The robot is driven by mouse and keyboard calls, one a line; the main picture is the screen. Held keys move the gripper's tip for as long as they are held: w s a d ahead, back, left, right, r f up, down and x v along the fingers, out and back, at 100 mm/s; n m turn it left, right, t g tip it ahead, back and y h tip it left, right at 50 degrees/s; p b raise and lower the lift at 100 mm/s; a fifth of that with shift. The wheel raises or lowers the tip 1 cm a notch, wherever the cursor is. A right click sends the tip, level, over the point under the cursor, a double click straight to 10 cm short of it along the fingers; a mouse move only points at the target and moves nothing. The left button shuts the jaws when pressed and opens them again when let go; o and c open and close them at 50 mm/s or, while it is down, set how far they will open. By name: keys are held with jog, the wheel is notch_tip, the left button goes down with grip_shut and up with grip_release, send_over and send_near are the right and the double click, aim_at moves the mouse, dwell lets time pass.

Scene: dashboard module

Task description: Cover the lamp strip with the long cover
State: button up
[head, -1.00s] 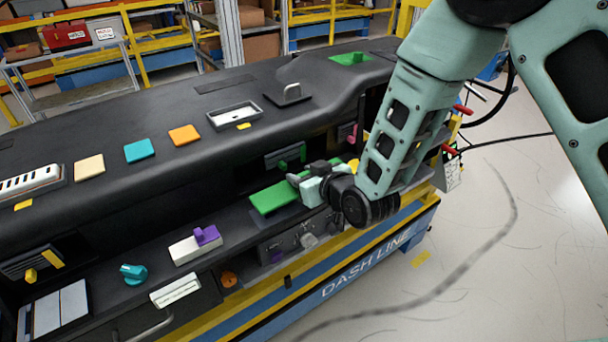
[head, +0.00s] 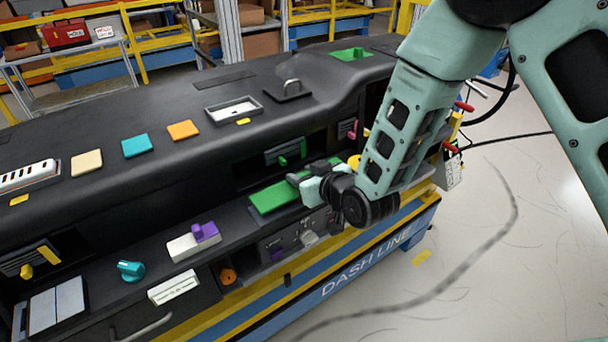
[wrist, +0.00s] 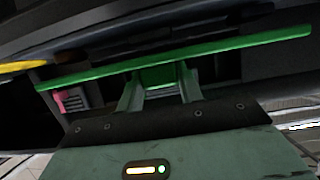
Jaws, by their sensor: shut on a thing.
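The lamp strip (head: 30,175) is a white bar with several dark openings, in a recess at the far left of the dashboard top in the head view. The long cover, which I take to be the flat green plate (head: 272,197), is at the lower shelf right of centre. Whether the plate touches the shelf is unclear.
Cream (head: 86,163), teal (head: 137,146) and orange (head: 183,130) tiles lie along the dashboard top, with a white-framed recess (head: 209,111) and a black handled plate (head: 288,95) farther right. A purple-topped white block (head: 183,249) and a teal knob (head: 131,270) are on the lower ledge.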

jog(key=shift+f+b, duration=0.65)
dwell(0.5)
jog(key=o, duration=1.1)
jog(key=shift+c, duration=0.2)
jog(key=p+v, duration=1.4)
jog(key=v, duration=0.3)
jog(key=shift+s, duration=0.15)
